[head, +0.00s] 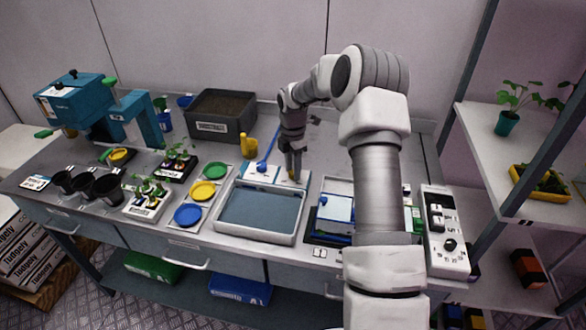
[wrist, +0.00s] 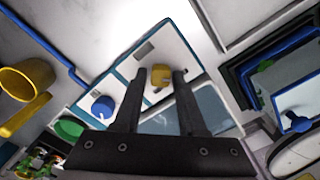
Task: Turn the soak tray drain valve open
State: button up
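The soak tray (head: 250,239) is a grey rectangular tray with bluish water, at the front middle of the bench. Behind it, white panels carry a blue knob (head: 262,166) and a yellow knob (head: 292,176). The wrist view also shows the blue knob (wrist: 103,107) and the yellow knob (wrist: 161,75). Which one is the drain valve is not readable. My gripper (head: 292,172) points down at the yellow knob. In the wrist view its fingers (wrist: 159,74) are apart, with the yellow knob in line between their tips. Whether they touch it is unclear.
A yellow watering can (head: 249,146) and a dark soil bin (head: 220,116) stand behind to the left. Coloured discs (head: 202,191) and potted seedlings are left of the tray. A framed blue-and-white unit (head: 336,208) and a control panel (head: 446,232) are to the right.

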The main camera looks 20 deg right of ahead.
jog(key=shift+o, duration=1.1)
jog(key=shift+r, duration=0.1)
notch_tip(320, 180, up, 17)
jog(key=shift+r, duration=0.15)
